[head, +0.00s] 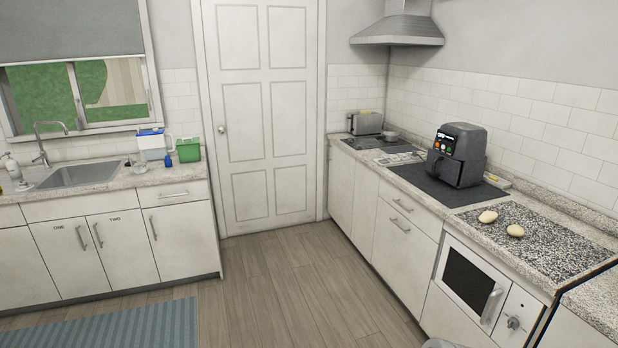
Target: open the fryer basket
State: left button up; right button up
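The dark grey air fryer (468,150) stands upright on a dark mat (425,184) on the right-hand counter. Its front, with a lit control panel, faces left. The fryer basket (437,167), with its handle, is at the lower front and looks pushed in. The fryer is small in view, so I cannot make out any narrow gap around the basket. Neither of my grippers is in the head view.
Two pale bread rolls (502,223) lie on a speckled board (540,247) nearer on the same counter. A toaster (366,123) stands farther back. A built-in oven (467,284) is below.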

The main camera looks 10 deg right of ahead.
aim_at(439, 165)
jog(key=z, duration=0.3)
jog(key=i, duration=2.15)
jog(key=z, duration=0.3)
